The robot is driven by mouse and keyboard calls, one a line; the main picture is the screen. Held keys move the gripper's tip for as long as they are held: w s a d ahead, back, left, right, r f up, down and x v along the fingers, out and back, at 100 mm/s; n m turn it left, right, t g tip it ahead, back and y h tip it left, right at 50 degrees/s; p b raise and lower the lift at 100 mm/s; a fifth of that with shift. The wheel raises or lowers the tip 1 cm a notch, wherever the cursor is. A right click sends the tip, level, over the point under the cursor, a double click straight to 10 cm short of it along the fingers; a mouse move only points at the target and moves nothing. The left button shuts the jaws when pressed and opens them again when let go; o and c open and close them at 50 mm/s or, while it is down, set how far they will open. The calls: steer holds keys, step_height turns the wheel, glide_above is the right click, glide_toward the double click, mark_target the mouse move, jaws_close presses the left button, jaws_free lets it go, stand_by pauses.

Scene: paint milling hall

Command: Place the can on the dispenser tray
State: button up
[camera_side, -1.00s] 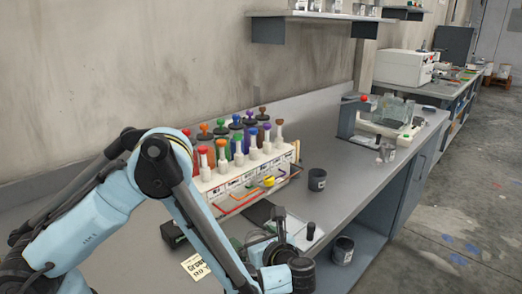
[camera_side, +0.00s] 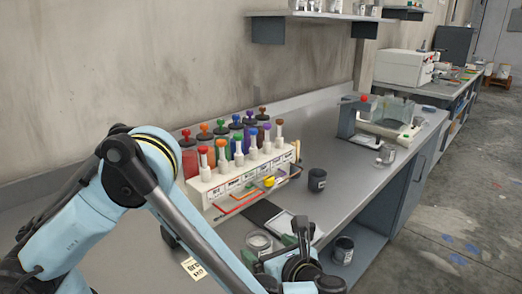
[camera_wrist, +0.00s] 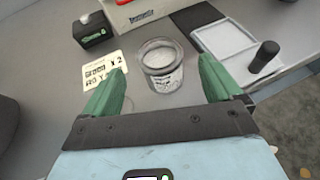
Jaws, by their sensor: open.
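An open-topped pale metal or glass can (camera_wrist: 160,75) with a printed label stands upright on the bench. It also shows in the side view (camera_side: 259,242). My gripper (camera_wrist: 161,70) is open, with its green fingers apart to the left and right of the can and nothing held; I cannot tell how far the tips are above the bench. In the side view my gripper (camera_side: 272,250) is near the can, at the bottom. A dark flat pad (camera_side: 262,212), possibly the dispenser tray, lies before the dispenser (camera_side: 248,178) with its coloured-topped canisters.
A white square plate (camera_wrist: 228,38) and a black cylinder (camera_wrist: 265,54) are right of the can. A printed card (camera_wrist: 104,70) and a small black box (camera_wrist: 92,30) are left. A dark can (camera_side: 317,180) stands farther along the bench; another (camera_side: 343,250) is on the lower shelf.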

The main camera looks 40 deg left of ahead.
stand_by(0.3)
step_height(320, 180, up, 14)
steer(key=w+a+n+g+h, duration=0.1)
steer(key=a+n+g+h, duration=0.1)
steer(key=n+h, duration=0.65)
steer(key=w+a+n+g+h, duration=0.1)
steer(key=a+n+g+h, duration=0.2)
steer(key=n, duration=1)
steer(key=shift+t+h, duration=0.4)
steer(key=shift+h, duration=0.25)
steer(key=f, duration=1.1)
steer(key=shift+d+f, duration=0.3)
steer(key=shift+f, duration=0.1)
steer(key=shift+s+a+f, duration=0.1)
steer(key=shift+a+f, duration=0.05)
steer(key=shift+f, duration=1.35)
steer(key=shift+s+a+f, duration=0.1)
steer(key=shift+a+f, duration=0.05)
steer(key=shift+f, duration=1.35)
steer(key=shift+c, duration=0.2)
steer(key=c, duration=1.2)
